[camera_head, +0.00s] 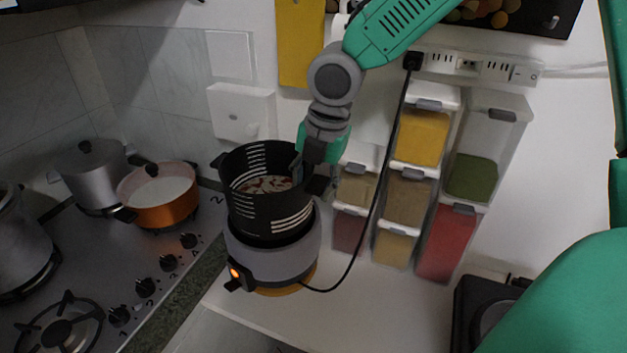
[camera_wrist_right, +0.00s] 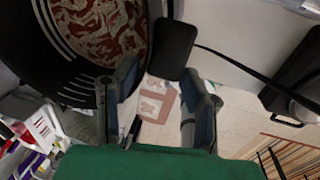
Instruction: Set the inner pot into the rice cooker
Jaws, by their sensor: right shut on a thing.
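The inner pot (camera_head: 262,213) is black with slotted walls and has reddish and pale contents inside. It is upright over the grey rice cooker (camera_head: 275,262), its lower end at the cooker's mouth. I cannot tell how deep it sits. My right gripper (camera_head: 308,181) is shut on the pot's right side, near its handle. In the right wrist view, the pot wall (camera_wrist_right: 32,50) fills the upper left, and the black handle (camera_wrist_right: 177,48) shows just ahead of the fingers (camera_wrist_right: 160,105). The exact contact is unclear. My left gripper is not in view.
The cooker has a lit orange light and a black cord (camera_head: 372,215) running up to a power strip (camera_head: 470,66). Spice dispensers (camera_head: 408,192) stand close on the right. A stove with an orange pot (camera_head: 163,211) and metal pots is at left. Counter in front is clear.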

